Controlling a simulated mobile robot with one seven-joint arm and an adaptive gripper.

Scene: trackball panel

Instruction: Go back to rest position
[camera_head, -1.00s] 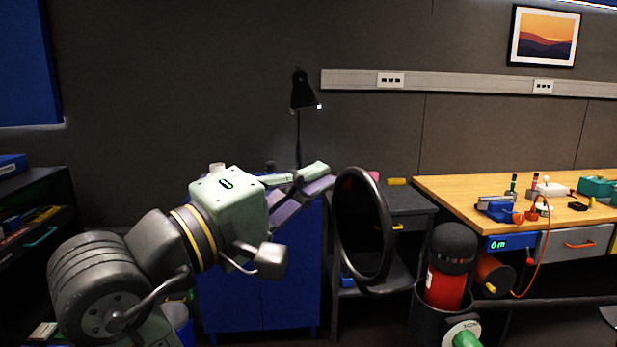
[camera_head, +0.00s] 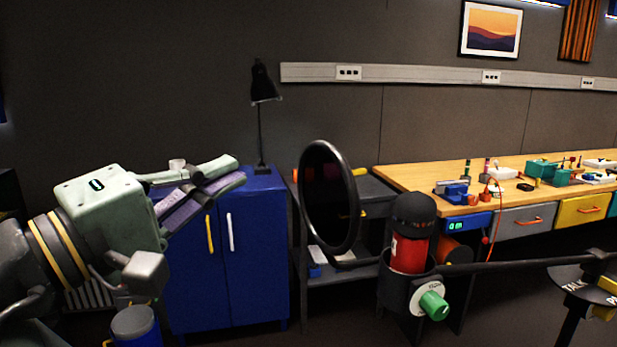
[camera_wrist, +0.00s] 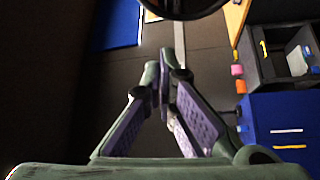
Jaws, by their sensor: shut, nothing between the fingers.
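My gripper (camera_head: 238,170) is held out in the air at the left of the head view, in front of the blue cabinet (camera_head: 255,265). Its pale green and purple fingers point to the right. In the wrist view my gripper (camera_wrist: 166,72) has its fingertips together, with nothing between them. No trackball panel can be made out for certain in these frames.
A round black-rimmed disc (camera_head: 352,200) stands right of my gripper, near a holder with a red cylinder (camera_head: 408,254). A black lamp (camera_head: 260,85) stands on the cabinet. A wooden workbench (camera_head: 420,180) with tools runs along the right wall. A dark bar crosses at lower right.

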